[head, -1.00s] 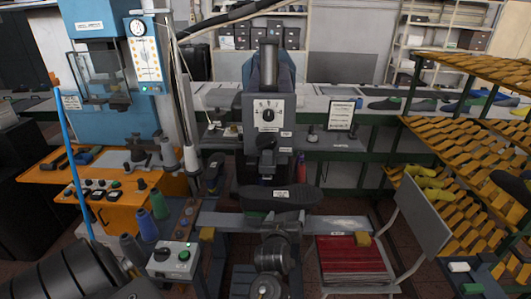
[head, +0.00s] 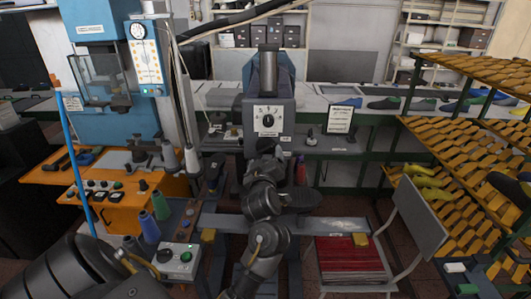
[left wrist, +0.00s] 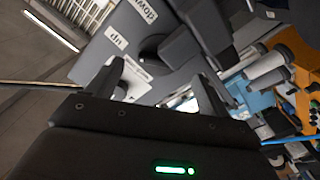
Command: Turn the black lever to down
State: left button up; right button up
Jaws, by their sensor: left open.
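My left gripper (head: 265,151) is in front of the machine, below the dial, and hides most of the lever in the head view. In the left wrist view its two fingers (left wrist: 163,80) are apart, with the lever just beyond them. I cannot tell whether they touch it. My right gripper is not in view.
An orange bench (head: 130,205) with spools and a control box (head: 175,259) is at the left.

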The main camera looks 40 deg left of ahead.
aim_at(266, 150)
pick_arm(q)
jog(key=shift+x, duration=2.05)
jog(key=shift+c, duration=0.3)
jog(key=c, duration=0.9)
jog(key=shift+c, duration=0.2)
jog(key=shift+m, duration=0.3)
jog(key=m, duration=0.2)
jog(key=shift+m, duration=0.4)
jog(key=m, duration=0.3)
jog(key=shift+m, duration=0.4)
jog(key=m, duration=0.6)
jog(key=shift+m, duration=0.4)
